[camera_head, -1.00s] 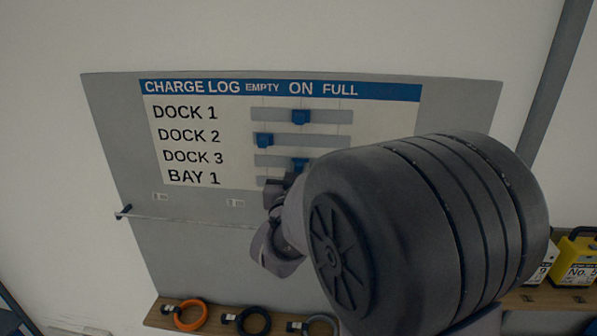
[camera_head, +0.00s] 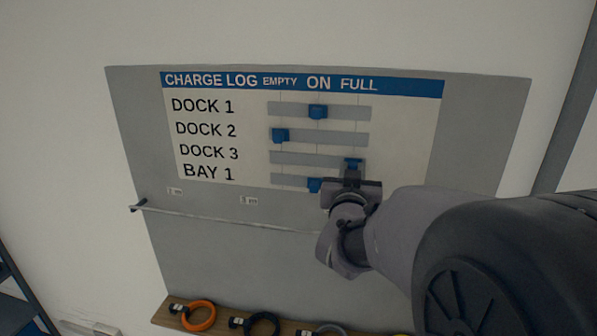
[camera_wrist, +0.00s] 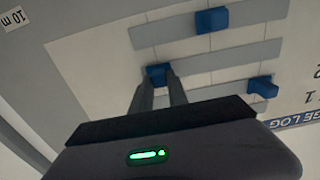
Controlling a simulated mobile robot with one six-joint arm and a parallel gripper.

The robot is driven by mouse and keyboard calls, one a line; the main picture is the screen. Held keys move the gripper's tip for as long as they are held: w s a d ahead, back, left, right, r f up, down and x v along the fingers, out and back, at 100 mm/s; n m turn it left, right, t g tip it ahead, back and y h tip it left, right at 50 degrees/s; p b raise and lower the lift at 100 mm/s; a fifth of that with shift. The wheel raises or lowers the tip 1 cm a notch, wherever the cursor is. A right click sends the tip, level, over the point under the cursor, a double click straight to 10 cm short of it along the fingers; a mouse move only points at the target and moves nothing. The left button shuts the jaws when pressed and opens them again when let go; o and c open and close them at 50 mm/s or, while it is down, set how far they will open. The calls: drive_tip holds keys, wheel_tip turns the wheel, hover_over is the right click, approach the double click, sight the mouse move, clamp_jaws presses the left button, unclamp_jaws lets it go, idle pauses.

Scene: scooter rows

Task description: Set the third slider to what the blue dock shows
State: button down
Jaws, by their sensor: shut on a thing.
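The third slider (camera_head: 353,163), a blue knob on the DOCK 3 row of the charge log board (camera_head: 480,130), stands under FULL, at the right end of its grey track (camera_head: 305,159). My gripper (camera_head: 352,177) is at it from below, shut on the knob. In the wrist view, which is upside down, the blue knob (camera_wrist: 158,72) sits between the two fingertips (camera_wrist: 158,82). No blue dock is in view.
The DOCK 1 knob (camera_head: 317,112) is under ON, and the DOCK 2 knob (camera_head: 280,135) is at EMPTY. The BAY 1 knob (camera_head: 315,185) is near ON, close to my gripper. A thin rod (camera_head: 230,217) crosses below. A shelf holds an orange ring (camera_head: 199,316).

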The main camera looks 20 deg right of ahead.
drive_tip(key=c, duration=1.5)
unclamp_jaws()
drive_tip(key=shift+s+d, duration=0.1)
drive_tip(key=shift+o, duration=1.1)
drive_tip(key=shift+s+d, duration=0.1)
drive_tip(key=shift+d, duration=0.05)
drive_tip(key=b+v, duration=0.5)
drive_tip(key=v, duration=1.2)
drive_tip(key=shift+a, duration=0.25)
drive_tip(key=shift+s, duration=0.1)
